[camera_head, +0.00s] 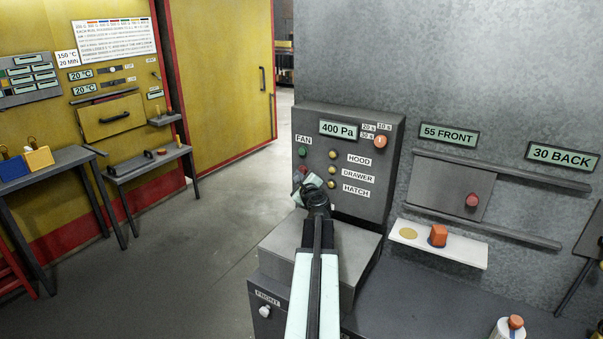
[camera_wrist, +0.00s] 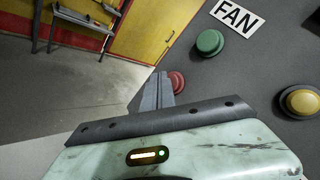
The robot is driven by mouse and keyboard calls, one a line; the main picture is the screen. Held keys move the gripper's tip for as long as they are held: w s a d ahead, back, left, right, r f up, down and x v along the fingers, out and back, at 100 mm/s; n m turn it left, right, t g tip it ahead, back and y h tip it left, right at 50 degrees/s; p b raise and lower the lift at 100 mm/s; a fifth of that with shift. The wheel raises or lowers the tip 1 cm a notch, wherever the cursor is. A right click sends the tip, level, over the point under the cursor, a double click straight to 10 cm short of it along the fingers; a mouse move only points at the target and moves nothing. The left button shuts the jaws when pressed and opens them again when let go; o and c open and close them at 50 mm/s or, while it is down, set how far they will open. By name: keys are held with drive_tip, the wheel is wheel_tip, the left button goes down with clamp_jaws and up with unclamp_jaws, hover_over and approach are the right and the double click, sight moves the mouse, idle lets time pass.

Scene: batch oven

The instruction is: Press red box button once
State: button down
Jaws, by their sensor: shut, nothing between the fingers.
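The red button (camera_head: 301,170) is on the front of the grey control box (camera_head: 300,118), below the green button (camera_head: 303,152) under the FAN label. My gripper is shut and empty. I cannot tell whether the fingertips touch the button.
Yellow buttons for HOOD (camera_head: 333,154), DRAWER (camera_head: 332,170) and HATCH (camera_head: 332,185) sit right of it. An orange knob (camera_head: 380,141) is at the box's upper right. Floor at left is open.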

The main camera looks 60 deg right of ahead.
drive_tip(key=shift+d, duration=0.4)
idle(0.3)
drive_tip(key=shift+a, duration=0.85)
drive_tip(key=a, duration=0.5)
idle(0.9)
